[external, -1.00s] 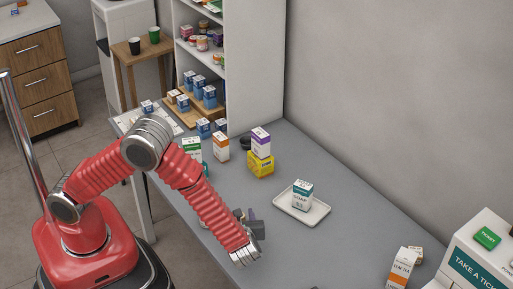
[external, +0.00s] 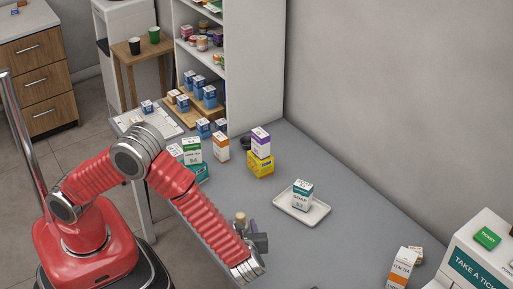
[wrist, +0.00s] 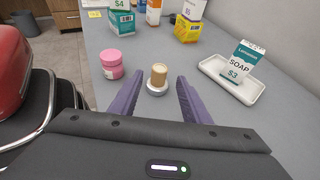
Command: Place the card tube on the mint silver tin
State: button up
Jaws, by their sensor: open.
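The card tube (wrist: 158,73), a short tan cylinder, stands upright on a low, pale silver disc, which looks like the mint silver tin (wrist: 156,90), in the wrist view. In the external view the tube (external: 240,217) shows just left of my gripper (external: 252,230); the tin is not clear there. In the wrist view my gripper (wrist: 160,80) is open, its two purple fingers apart on the left and right of the tube and tin. Clear gaps show on both sides, and nothing is held.
A pink jar (wrist: 112,66) stands left of the tin. A white tray (wrist: 241,92) with a soap box (wrist: 241,62) is on the right. Several medicine boxes stand farther back on the grey counter. The counter between tin and tray is clear.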

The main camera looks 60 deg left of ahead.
jog(key=s+a+r+n+g+h, duration=0.35)
jog(key=a+r+n, duration=0.4)
jog(key=a, duration=0.35)
jog(key=s+a+r+n+g+h, duration=0.2)
jog(key=s+a+r+n+h, duration=0.2)
jog(key=a+r+n, duration=0.6)
jog(key=s+a+r+n+t+h, duration=0.1)
jog(key=s+a+n+t+h, duration=0.3)
jog(key=s+a+n, duration=0.2)
jog(key=shift+s+a+r, duration=0.3)
jog(key=shift+s+a, duration=0.05)
jog(key=shift+s, duration=0.35)
